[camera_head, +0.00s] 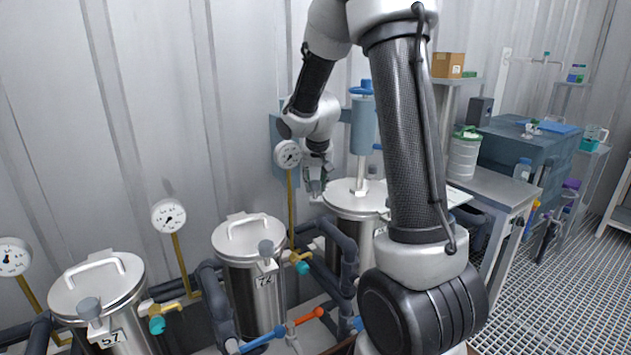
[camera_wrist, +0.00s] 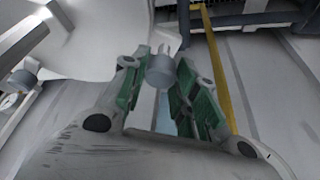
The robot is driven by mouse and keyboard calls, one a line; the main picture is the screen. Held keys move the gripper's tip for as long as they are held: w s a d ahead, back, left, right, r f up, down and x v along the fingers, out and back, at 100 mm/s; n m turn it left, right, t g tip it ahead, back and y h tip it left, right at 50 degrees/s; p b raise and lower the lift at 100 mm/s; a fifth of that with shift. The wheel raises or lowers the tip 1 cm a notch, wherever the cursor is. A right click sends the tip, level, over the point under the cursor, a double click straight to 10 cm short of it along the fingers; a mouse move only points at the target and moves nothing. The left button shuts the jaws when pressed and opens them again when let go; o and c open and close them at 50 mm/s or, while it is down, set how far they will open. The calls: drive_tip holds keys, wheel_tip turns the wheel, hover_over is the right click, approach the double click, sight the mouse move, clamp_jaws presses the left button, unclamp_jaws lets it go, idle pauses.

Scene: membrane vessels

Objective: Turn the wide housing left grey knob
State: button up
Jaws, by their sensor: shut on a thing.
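The wide housing (camera_head: 345,196) is the metal vessel at the middle right in the head view, with a flat lid and a blue upright column on top. My gripper (camera_head: 316,188) points down at the left edge of its lid. In the wrist view my gripper (camera_wrist: 160,82) has its green-padded fingers on either side of a grey knob (camera_wrist: 160,71) and is shut on it. In the head view this knob is hidden by the fingers. A second grey knob (camera_wrist: 22,82) shows at the left of the wrist view, apart from my gripper.
Two smaller lidded vessels, 72 (camera_head: 250,243) and 57 (camera_head: 98,287), stand to the left. A gauge (camera_head: 288,154) on a yellow pipe (camera_wrist: 222,70) stands close to my gripper. Dark pipes (camera_head: 345,262) run below. A bench (camera_head: 490,190) stands at right.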

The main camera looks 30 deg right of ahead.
drive_tip(key=n+y, duration=0.1)
drive_tip(key=n, duration=0.2)
drive_tip(key=shift+d+n, duration=0.15)
drive_tip(key=shift+n, duration=0.15)
drive_tip(key=shift+n+y, duration=0.9)
drive_tip(key=shift+n, duration=0.9)
drive_tip(key=o, duration=1)
drive_tip(key=v, duration=1.2)
drive_tip(key=shift+s, duration=0.1)
